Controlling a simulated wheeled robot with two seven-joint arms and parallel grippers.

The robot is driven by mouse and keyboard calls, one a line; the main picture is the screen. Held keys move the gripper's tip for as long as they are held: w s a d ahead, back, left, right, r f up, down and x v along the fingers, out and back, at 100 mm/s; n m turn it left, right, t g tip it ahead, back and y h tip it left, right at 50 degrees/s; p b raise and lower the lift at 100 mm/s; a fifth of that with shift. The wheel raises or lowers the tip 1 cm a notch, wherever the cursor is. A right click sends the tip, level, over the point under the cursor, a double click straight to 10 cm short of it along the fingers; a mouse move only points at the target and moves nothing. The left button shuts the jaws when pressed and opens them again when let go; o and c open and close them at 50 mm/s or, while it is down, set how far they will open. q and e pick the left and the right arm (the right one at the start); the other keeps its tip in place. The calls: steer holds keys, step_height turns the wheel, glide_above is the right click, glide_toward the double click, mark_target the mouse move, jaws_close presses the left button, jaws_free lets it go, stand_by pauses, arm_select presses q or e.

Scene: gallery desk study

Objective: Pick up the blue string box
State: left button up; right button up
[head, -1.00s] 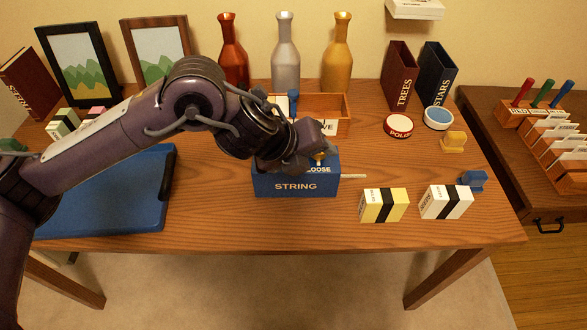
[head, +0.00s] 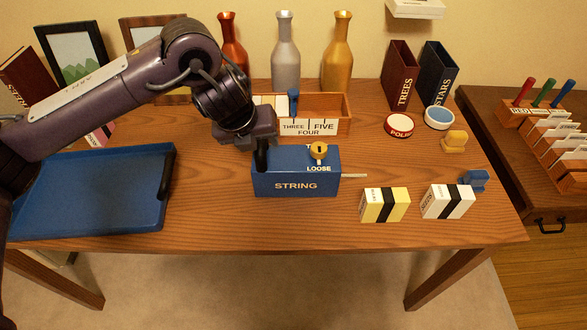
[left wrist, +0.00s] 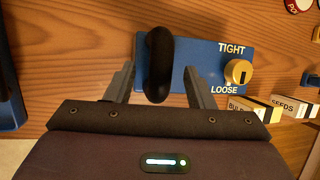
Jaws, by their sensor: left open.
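The blue string box (head: 300,183) stands on the desk near its front middle, with the word STRING on its front. A brass knob (head: 318,150) sits on its top by the word LOOSE, and a pale string end sticks out at its right. A black loop handle (left wrist: 160,65) rises from the box's left part in the left wrist view. My left gripper (left wrist: 160,80) is open, with one finger on each side of the handle. In the head view the left gripper (head: 262,150) is over the box's left end, its fingers partly hidden. My right gripper is not in view.
A blue tray (head: 110,222) lies to the left. A wooden card box (head: 346,104) stands behind the string box, with three bottles (head: 286,60) farther back. Bare desk lies in front.

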arm_select(q)
steer(key=shift+w+d+f, duration=0.1)
steer(key=shift+w+f, duration=0.1)
steer(key=shift+f, duration=0.2)
steer(key=shift+c, duration=0.2)
jaws_close()
steer(key=shift+r, duration=0.1)
steer(key=shift+r, duration=0.55)
step_height(320, 180, up, 19)
steer(key=p, duration=0.2)
steer(key=shift+p, duration=0.3)
steer(key=shift+f, duration=0.15)
